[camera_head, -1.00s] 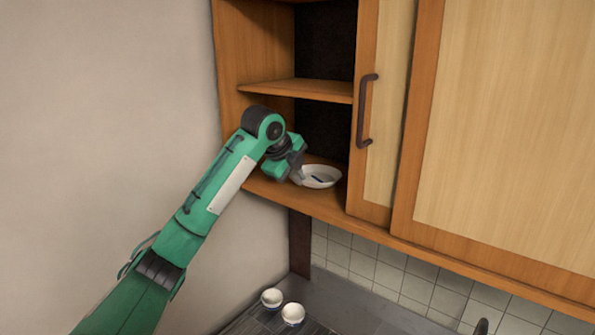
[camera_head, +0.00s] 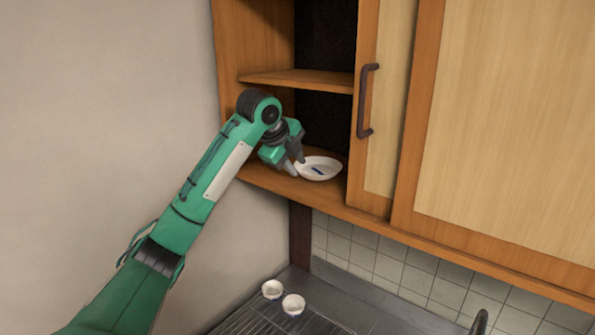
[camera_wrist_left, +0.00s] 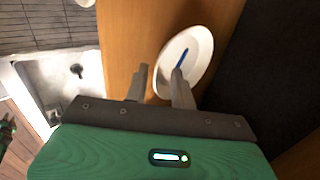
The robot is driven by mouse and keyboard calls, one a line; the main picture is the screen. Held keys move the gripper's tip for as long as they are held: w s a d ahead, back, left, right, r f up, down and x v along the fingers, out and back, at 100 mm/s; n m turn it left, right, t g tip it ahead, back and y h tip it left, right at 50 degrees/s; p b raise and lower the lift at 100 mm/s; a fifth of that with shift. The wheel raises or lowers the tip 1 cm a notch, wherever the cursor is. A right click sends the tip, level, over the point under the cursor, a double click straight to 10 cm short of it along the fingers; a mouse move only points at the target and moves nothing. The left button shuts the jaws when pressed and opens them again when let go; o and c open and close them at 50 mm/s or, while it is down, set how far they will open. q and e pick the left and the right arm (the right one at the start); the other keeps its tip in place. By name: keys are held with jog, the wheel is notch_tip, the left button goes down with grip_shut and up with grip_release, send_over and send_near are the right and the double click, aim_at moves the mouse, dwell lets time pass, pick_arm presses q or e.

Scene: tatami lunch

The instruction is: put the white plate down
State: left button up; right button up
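The white plate (camera_head: 328,163) has a small blue mark in its middle and sits on the lower cabinet shelf, near the open front edge. It also shows in the left wrist view (camera_wrist_left: 202,50). My left gripper (camera_head: 295,163) is at the plate's left rim. In the left wrist view its fingers (camera_wrist_left: 159,82) stand apart, with part of the rim showing between them and one finger over the plate. I see no grip on the rim; whether a finger touches it I cannot tell.
The cabinet's lower shelf (camera_head: 270,183) has an upper shelf (camera_head: 300,80) above it. A door with a dark handle (camera_head: 365,100) stands right of the plate. Two small white bowls (camera_head: 272,289) (camera_head: 293,305) stand on the counter below. A sink (camera_wrist_left: 50,85) shows in the wrist view.

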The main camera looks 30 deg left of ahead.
pick_arm(q)
jog(key=b+v, duration=0.3)
jog(key=v, duration=0.6)
jog(key=shift+s+r, duration=0.25)
jog(key=shift+r, duration=0.1)
